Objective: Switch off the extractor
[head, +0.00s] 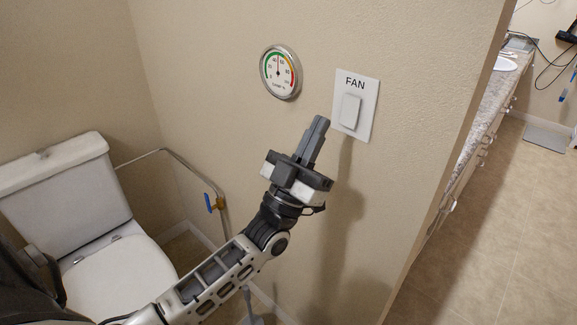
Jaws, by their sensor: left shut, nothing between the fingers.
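A white wall plate (368,121) labelled FAN is on the beige wall, with a white rocker switch (351,111) in its middle. Which way the rocker is tipped is too small to tell. My left gripper (320,121) is shut and empty. Its fingertips are just left of the plate, at about the height of the rocker. I cannot tell whether they touch the wall. My right gripper is not in view.
A round humidity dial (281,71) hangs on the wall left of the plate. A toilet (112,275) stands at the left, with a pipe and blue valve (209,202) beside it. The wall ends right of the plate; beyond are a counter (483,115) and open floor (510,220).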

